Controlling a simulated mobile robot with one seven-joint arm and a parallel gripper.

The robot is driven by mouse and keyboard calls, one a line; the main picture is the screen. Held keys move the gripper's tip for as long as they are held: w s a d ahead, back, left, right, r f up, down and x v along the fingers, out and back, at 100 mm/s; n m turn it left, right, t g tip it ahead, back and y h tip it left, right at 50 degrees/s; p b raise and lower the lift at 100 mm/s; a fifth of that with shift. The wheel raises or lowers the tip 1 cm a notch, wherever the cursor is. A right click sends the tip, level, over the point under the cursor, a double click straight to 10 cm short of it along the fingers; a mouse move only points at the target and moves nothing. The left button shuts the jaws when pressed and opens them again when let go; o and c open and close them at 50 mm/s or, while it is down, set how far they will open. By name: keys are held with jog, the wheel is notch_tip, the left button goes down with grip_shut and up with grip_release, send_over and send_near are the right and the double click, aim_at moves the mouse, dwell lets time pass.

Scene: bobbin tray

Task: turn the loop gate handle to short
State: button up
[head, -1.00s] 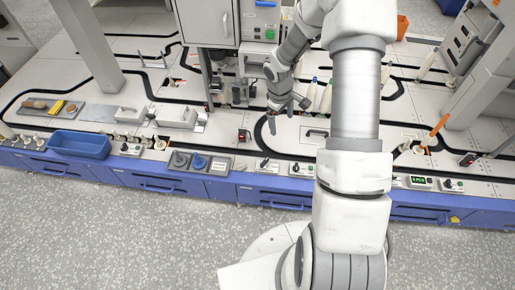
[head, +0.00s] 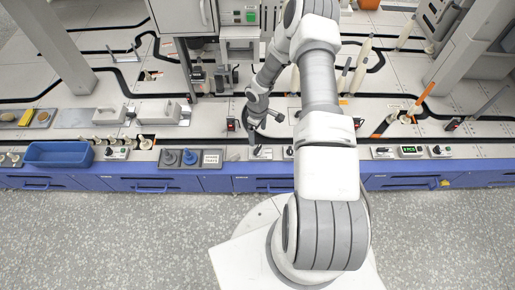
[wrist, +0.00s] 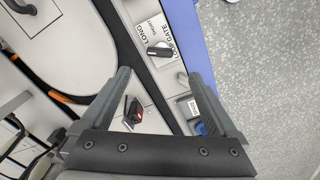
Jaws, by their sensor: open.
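The loop gate handle (wrist: 160,51) is a dark lever on a pale plate (wrist: 150,72) in the wrist view. Printed words beside it read LONG and LOOP GATE, with smaller lettering between them. I cannot tell which setting the lever marks. My gripper (wrist: 158,73) is open and empty, with its fingers spread to either side below the handle in the picture; they look apart from it. In the head view my gripper (head: 256,133) hangs over the front edge of the bench, close above the loop gate plate (head: 265,155).
A bobbin tray (head: 211,158) with grey and blue pieces sits left of the plate, and a blue bin (head: 58,153) is farther left. A counter panel (head: 411,151) is at right. Floor in front is clear.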

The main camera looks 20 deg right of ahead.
aim_at(258, 148)
notch_tip(258, 148, down, 11)
jog(key=b, duration=0.3)
jog(key=shift+r, duration=0.1)
jog(key=c, duration=1.4)
